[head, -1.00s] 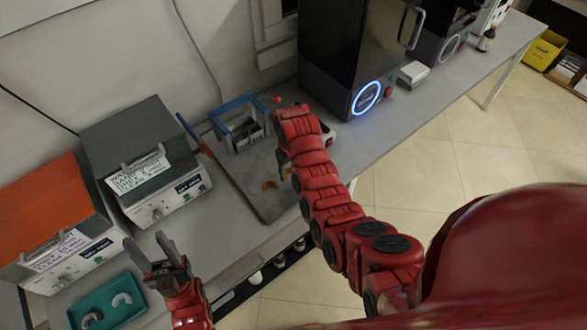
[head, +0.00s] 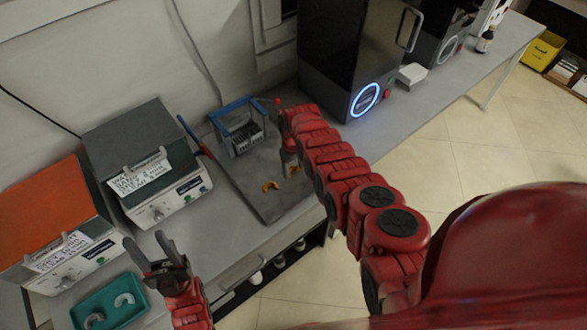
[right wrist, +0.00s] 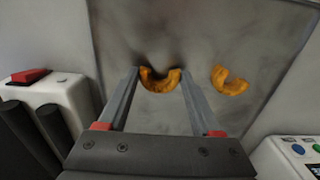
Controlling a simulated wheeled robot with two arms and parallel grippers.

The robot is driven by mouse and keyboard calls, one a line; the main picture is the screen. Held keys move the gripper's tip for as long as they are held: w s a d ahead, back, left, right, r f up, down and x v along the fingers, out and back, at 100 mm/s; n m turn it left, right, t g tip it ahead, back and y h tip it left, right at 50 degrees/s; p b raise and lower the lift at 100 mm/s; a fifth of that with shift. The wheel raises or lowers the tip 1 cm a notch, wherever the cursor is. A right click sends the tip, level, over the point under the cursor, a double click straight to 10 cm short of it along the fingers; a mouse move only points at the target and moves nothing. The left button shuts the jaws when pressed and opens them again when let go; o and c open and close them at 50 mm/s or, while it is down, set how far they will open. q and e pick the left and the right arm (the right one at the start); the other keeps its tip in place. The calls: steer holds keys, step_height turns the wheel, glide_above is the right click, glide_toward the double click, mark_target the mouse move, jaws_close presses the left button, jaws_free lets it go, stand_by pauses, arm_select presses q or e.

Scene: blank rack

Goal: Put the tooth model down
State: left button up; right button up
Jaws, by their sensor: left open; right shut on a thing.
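An orange, U-shaped tooth model (right wrist: 160,80) sits between the fingertips of my right gripper (right wrist: 158,75), which is shut on it. In the head view this gripper (head: 290,163) hangs low over the right part of a dark grey board (head: 268,208), and the held model (head: 294,170) is partly hidden. The model is close to the board; I cannot tell whether it touches. A second orange tooth model (head: 270,186) lies on the board to the left, and shows at right in the wrist view (right wrist: 230,81). My left gripper (head: 156,256) is open and empty.
A blue-handled rack (head: 240,128) stands at the board's back. A teal tray (head: 138,313) with two pale arches is at the front left. Two box-shaped devices (head: 148,205) (head: 62,255) stand on the left, and a black machine (head: 345,60) behind right.

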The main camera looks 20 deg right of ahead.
steer(key=shift+f, duration=0.25)
steer(key=o, duration=0.9)
steer(key=shift+f, duration=0.15)
steer(key=shift+c, duration=0.2)
steer(key=o, duration=0.5)
steer(key=shift+c, duration=0.2)
